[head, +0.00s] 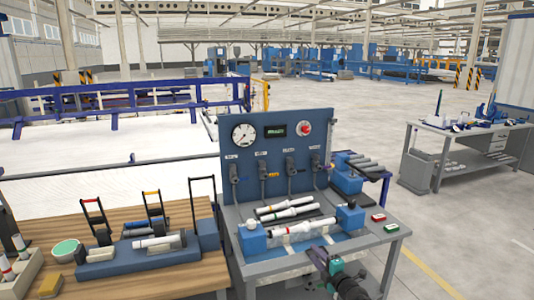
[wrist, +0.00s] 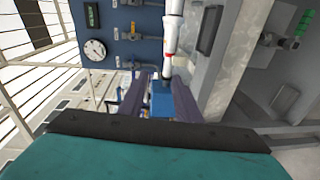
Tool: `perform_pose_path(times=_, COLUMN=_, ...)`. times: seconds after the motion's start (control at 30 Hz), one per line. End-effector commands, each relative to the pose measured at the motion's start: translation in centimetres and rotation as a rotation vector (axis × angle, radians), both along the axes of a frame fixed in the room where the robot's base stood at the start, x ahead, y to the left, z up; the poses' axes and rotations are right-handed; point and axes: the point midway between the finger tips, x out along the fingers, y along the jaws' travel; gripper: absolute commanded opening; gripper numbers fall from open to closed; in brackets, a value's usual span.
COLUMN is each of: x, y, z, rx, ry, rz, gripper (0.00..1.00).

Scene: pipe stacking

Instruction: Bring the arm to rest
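My gripper (head: 326,257) shows at the bottom centre of the head view, just in front of the test bench (head: 392,236). Its two dark fingertips look spread, with nothing seen between them. In the wrist view, two blue-purple finger-like parts (wrist: 159,103) stand apart, and a blue clamp block (wrist: 161,104) shows beyond the gap. A white pipe with red bands (head: 300,227) lies across the bench between two blue blocks. It also shows in the wrist view (wrist: 173,35), apart from my gripper.
The blue panel (head: 262,150) with gauge and valves stands behind the bench. More pipes (head: 285,206) lie on the bench. A wooden table (head: 140,277) with pipe holders is at left. A grey worktable (head: 465,137) stands at right. Open floor lies between bench and worktable.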

Motion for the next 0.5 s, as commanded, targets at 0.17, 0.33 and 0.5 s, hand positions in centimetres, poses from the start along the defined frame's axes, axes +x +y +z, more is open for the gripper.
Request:
perform_pose_path(times=0.17, x=-3.1, y=3.9, z=-6.6, rx=-0.075, ry=0.072, rz=0.082, gripper=0.3)
perform_pose_path(times=0.33, x=-7.2, y=7.8, z=-13.0, rx=-0.242, ry=0.112, rz=0.217, gripper=0.3)
perform_pose_path(times=0.5, x=-12.2, y=11.2, z=-18.9, rx=-0.468, ry=0.107, rz=0.396, gripper=0.3)
